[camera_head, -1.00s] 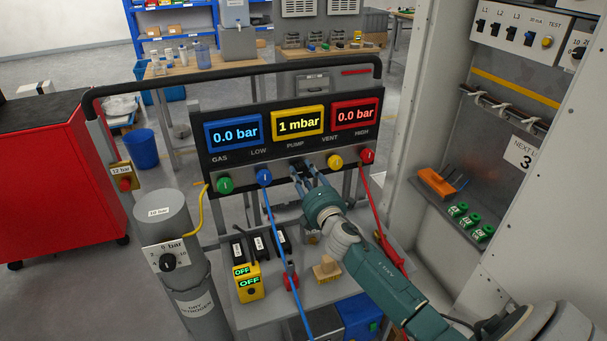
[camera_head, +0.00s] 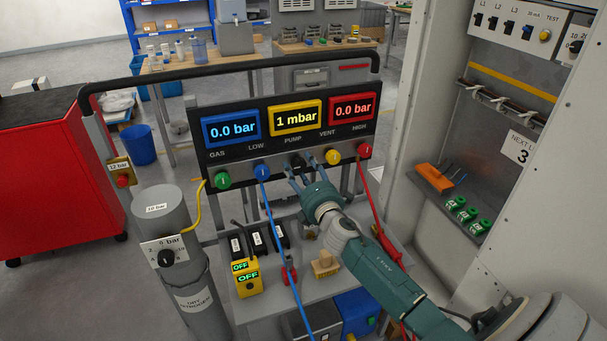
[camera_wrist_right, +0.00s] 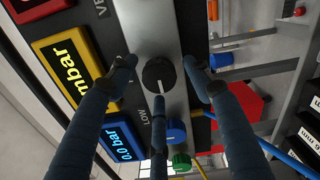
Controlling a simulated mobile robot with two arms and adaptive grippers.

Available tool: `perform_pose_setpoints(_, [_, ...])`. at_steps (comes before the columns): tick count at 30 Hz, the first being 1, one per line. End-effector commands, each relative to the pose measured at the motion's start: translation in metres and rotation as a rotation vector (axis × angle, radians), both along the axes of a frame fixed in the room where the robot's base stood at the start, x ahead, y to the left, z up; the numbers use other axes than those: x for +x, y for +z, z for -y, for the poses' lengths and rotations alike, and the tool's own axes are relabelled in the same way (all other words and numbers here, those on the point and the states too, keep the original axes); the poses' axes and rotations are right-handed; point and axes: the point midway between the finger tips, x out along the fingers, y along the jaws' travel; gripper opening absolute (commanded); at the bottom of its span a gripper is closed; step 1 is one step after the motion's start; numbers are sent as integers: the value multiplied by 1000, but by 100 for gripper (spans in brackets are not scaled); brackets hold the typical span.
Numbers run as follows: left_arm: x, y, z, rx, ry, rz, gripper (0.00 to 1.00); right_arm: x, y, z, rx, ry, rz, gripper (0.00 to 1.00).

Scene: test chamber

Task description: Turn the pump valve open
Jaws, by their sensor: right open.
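The pump valve is a round black knob (camera_wrist_right: 159,74) with a white pointer line, on the silver strip of the gauge panel. In the head view it sits under the PUMP label, largely hidden behind my right fingers. My right gripper (camera_head: 301,168) is in front of it, fingers spread and empty. In the wrist view, the fingers of my right gripper (camera_wrist_right: 160,78) stand on either side of the knob, with one below it. I cannot tell whether any finger touches it. The yellow display (camera_head: 296,118) above reads 1 mbar. My left gripper is not in view.
The green knob (camera_head: 222,180) and blue knob (camera_head: 262,171) are left of the pump valve; the yellow knob (camera_head: 333,157) and red knob (camera_head: 364,150) are right. A blue hose (camera_head: 274,226) and a red hose (camera_head: 373,205) hang in front. A grey cylinder (camera_head: 166,222) stands left.

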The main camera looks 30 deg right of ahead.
Motion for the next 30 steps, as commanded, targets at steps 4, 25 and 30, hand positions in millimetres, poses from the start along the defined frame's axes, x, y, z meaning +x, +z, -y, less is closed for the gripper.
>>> perform_pose_setpoints(4, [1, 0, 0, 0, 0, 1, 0, -16, -2, -4, 0, 0, -2, 50])
perform_pose_setpoints(25, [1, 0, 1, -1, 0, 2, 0, -115, -1, -28, -1, 1, -1, 50])
perform_pose_setpoints(30, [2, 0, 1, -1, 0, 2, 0, -115, -1, -28, -1, 1, -1, 50])
